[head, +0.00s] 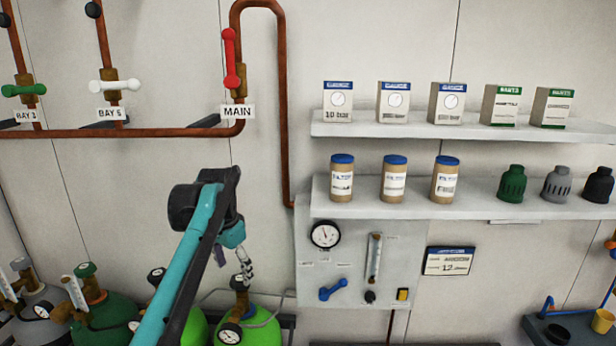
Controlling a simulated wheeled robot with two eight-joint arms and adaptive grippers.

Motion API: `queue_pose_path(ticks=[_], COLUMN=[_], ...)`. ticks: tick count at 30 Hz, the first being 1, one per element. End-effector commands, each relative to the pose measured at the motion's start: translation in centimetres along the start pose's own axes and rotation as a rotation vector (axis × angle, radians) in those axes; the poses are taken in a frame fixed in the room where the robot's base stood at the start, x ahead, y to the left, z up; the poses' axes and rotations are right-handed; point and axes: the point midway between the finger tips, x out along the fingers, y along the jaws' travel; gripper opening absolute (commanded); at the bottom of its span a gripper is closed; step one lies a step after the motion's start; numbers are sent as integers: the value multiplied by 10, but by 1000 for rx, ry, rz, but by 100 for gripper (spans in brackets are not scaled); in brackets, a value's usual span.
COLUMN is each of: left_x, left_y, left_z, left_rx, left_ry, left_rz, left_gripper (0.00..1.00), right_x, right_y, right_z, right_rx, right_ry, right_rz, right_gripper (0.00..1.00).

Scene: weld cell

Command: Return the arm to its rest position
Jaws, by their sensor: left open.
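My left arm (190,265) reaches up from the bottom edge, left of centre, bends at a dark joint and hangs down at its far end. My left gripper (247,279) is small in the picture, points downward and is open, with nothing seen between its fingers. It shows in front of the wall, just above a bright green gas cylinder (262,327); I cannot tell the gap between them. My right gripper is not in view.
A grey panel (345,290) with a gauge and blue lever is right of the gripper. Shelves (400,203) with boxes, filter cans and caps are above it. Copper pipes (150,132) with red, white and green valve levers run along the wall. More cylinders (105,318) stand lower left.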

Motion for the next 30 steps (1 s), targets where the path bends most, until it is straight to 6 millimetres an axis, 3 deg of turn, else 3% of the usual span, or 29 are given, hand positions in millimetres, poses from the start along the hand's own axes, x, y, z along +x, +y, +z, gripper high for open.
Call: queue_pose_path(ticks=[1,5,11,18,21,25,30], left_x=[19,45,105,207,246,281,294], left_y=[14,45,98,162,182,198,205], left_z=[18,57,128,216,244,267,277], left_rx=[-32,-131,-280,-452,-509,-558,-581], left_ry=[22,85,192,326,373,415,435], left_rz=[-15,-52,-97,-127,-131,-133,-133], left_gripper=[72,72,72,72,72,72,72], right_x=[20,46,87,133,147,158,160], right_y=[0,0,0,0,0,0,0], right_z=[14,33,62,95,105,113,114], right_rx=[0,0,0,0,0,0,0], right_ry=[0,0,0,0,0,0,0], right_rz=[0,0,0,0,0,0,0], right_gripper=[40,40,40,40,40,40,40])
